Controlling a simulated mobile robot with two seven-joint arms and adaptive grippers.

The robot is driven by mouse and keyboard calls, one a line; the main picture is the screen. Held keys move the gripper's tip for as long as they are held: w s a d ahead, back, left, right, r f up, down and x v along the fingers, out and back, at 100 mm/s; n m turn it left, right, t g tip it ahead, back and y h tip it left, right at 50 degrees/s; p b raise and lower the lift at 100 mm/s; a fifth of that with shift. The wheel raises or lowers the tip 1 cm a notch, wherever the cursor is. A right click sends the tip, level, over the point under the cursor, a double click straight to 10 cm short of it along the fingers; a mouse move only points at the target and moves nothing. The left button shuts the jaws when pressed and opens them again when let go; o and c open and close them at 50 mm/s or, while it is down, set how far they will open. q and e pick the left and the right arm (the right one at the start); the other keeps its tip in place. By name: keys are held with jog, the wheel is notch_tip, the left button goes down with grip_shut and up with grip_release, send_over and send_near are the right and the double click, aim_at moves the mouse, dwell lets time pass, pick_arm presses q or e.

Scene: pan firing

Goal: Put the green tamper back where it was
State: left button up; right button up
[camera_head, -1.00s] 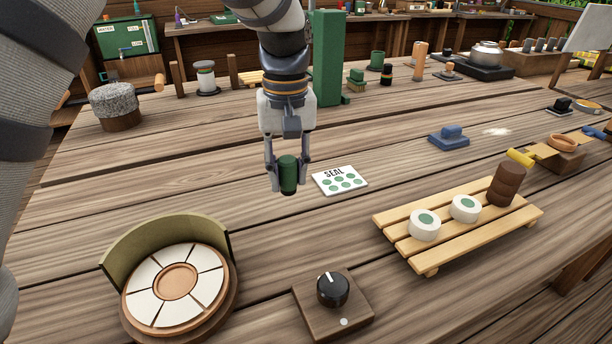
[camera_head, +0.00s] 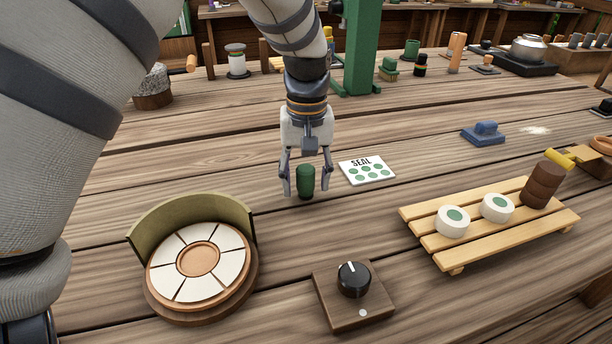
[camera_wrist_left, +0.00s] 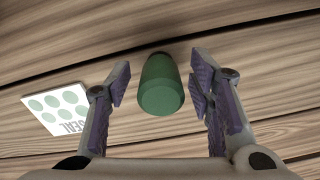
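The green tamper (camera_head: 306,181) stands upright on the wooden table, just left of the white SEAL card (camera_head: 367,171). My left gripper (camera_head: 306,190) is around it from above, with a finger on each side. In the left wrist view the tamper (camera_wrist_left: 161,84) sits between the two spread fingers (camera_wrist_left: 161,88), with gaps on both sides, so the gripper is open and not touching it. The SEAL card (camera_wrist_left: 57,109) also shows there, left of the fingers. My right gripper is not in view.
A round segmented dial with a curved olive back (camera_head: 199,262) is at front left. A knob box (camera_head: 353,290) is at front centre. A slatted wooden rack (camera_head: 490,235) with two white pucks and a brown stack stands right. A blue-handled block (camera_head: 484,134) lies farther back.

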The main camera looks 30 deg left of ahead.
aim_at(306, 169)
pick_arm(q)
notch_tip(306, 169, up, 12)
jog(key=shift+r, duration=0.2)
dwell(0.5)
